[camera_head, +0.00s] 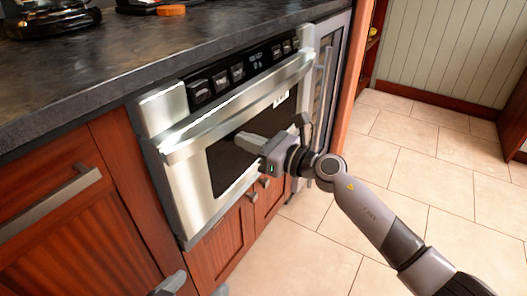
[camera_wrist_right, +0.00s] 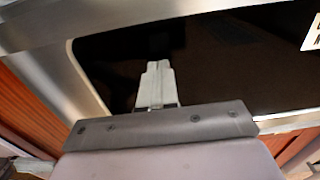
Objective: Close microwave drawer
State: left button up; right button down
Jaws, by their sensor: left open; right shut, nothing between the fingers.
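The microwave drawer (camera_head: 195,185) has a stainless steel front with a dark window, set under the counter below a black control panel (camera_head: 240,68). Its front stands slightly forward of the wooden cabinet; I cannot tell how far it is from its fully shut position. My right gripper (camera_head: 240,143) is shut and empty, with its fingers at the dark window; contact is not clear. In the right wrist view, the closed fingers (camera_wrist_right: 156,82) point at the dark window (camera_wrist_right: 220,65). My left gripper (camera_head: 196,288) is open at the bottom edge, low and left of the drawer, mostly out of frame.
A dark stone counter (camera_head: 100,65) runs above the drawer. Wooden cabinets with a metal handle (camera_head: 50,205) are at the left, and more cabinet doors (camera_head: 235,225) lie below. A glass-fronted appliance (camera_head: 325,85) stands to the right. The tiled floor (camera_head: 430,160) is clear.

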jog(key=shift+w+a+r, duration=0.2)
jog(key=shift+w+a, duration=0.3)
jog(key=shift+a, duration=0.15)
jog(key=shift+r, duration=0.1)
